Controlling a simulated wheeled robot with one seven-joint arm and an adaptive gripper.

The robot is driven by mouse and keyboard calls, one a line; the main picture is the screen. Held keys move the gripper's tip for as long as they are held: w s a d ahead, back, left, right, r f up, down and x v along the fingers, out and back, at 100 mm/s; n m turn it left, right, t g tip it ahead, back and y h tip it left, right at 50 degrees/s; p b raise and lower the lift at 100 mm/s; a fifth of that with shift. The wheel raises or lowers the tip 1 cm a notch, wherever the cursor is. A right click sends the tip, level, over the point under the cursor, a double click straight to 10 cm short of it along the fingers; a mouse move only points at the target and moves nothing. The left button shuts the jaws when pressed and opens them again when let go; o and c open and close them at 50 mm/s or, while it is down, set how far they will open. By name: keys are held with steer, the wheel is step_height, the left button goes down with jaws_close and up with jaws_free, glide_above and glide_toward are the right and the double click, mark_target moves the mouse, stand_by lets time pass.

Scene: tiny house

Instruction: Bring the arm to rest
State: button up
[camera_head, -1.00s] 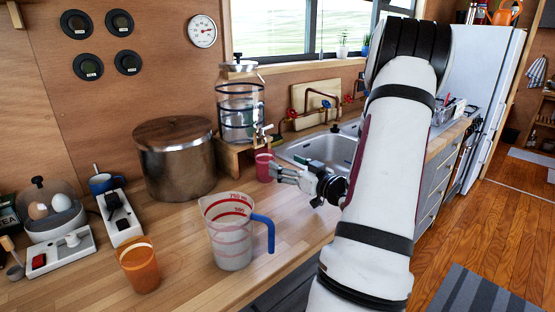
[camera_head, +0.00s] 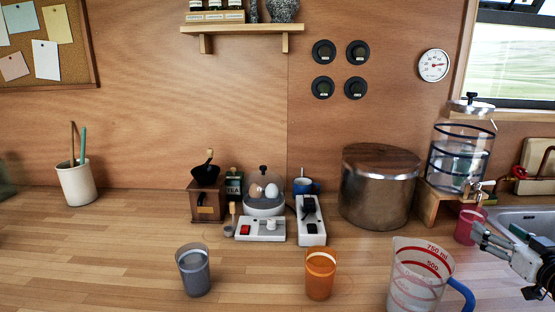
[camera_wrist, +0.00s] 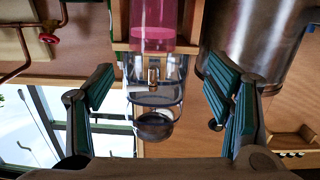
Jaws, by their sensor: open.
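My gripper (camera_head: 480,236) shows at the right edge of the head view, over the counter in front of the sink's left end. Its fingertips overlap the right side of a pink cup (camera_head: 465,222) in that view. In the wrist view, which is upside down, my gripper (camera_wrist: 158,80) has its two teal-padded fingers spread wide. The space between the fingers is empty, and the pink cup (camera_wrist: 153,38) and the glass dispenser (camera_wrist: 160,99) stand beyond them. Most of my arm is outside the head view.
A measuring jug (camera_head: 416,275) with a blue handle stands left of my gripper, near the counter's front. An orange cup (camera_head: 320,273) and a grey cup (camera_head: 194,270) stand further left. A large metal pot (camera_head: 378,190) is behind. The sink (camera_head: 525,222) lies right.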

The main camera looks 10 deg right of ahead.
steer(key=w+a+r+n+g+h+p, duration=0.1)
steer(key=w+a+r+g+p, duration=0.1)
steer(key=w+a+r+g, duration=0.35)
steer(key=s+a+r+g+p, duration=0.1)
steer(key=a+r, duration=0.2)
steer(key=a, duration=0.3)
steer(key=s+a+r+g, duration=0.1)
steer(key=a+r, duration=0.3)
steer(key=a, duration=0.2)
steer(key=s+a+r+g+y+p, duration=0.1)
steer(key=s+a+g+y, duration=0.1)
steer(key=s+a, duration=0.9)
steer(key=s+a+r+n+g+y+p, duration=0.1)
steer(key=s+a+g+y+p, duration=0.1)
steer(key=s+a, duration=0.9)
steer(key=a+y, duration=0.1)
steer(key=a, duration=0.2)
steer(key=shift+g, duration=0.35)
steer(key=shift+d+r, duration=0.1)
steer(key=shift+c, duration=0.3)
